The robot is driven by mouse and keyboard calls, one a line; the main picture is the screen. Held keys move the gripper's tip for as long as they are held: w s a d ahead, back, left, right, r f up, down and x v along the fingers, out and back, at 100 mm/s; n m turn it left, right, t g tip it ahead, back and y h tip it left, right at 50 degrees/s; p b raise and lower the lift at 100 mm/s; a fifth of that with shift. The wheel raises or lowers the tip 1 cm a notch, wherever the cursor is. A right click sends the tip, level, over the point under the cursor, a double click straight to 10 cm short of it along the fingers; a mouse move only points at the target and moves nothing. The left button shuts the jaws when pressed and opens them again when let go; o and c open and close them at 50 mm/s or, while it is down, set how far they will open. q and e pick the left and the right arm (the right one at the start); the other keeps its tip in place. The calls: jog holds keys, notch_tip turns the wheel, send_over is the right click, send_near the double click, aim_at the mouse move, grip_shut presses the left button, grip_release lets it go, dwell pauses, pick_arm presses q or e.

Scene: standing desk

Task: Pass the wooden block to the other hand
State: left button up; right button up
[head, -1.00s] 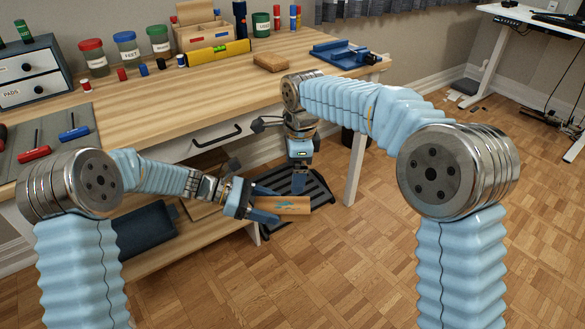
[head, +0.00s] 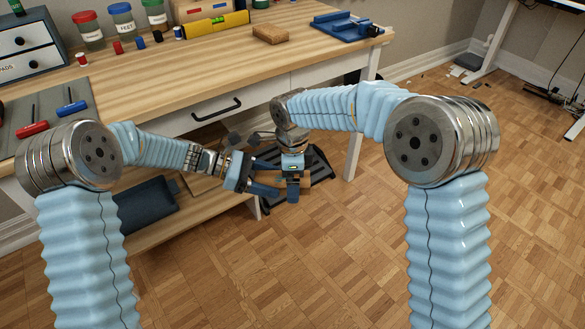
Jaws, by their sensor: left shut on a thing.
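The wooden block (head: 307,184) is held in the air in front of the workbench, and only small parts of it show. My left gripper (head: 266,187) comes in from the left and is shut on the block's left part. My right gripper (head: 293,190) points down at the block from above. Its fingers overlap the block in the head view and hide most of it. I cannot tell whether the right fingers touch the block or how far apart they are.
The workbench (head: 150,85) lies behind both hands, with a drawer handle (head: 216,110) in its front. A brown block (head: 270,33), a blue vise (head: 341,25) and a yellow level (head: 212,25) are on top. A black ridged mat (head: 318,165) lies below the hands.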

jog(key=shift+f, duration=0.1)
jog(key=c, duration=1.1)
pick_arm(q)
jog(key=o, duration=1.2)
jog(key=shift+a, duration=0.1)
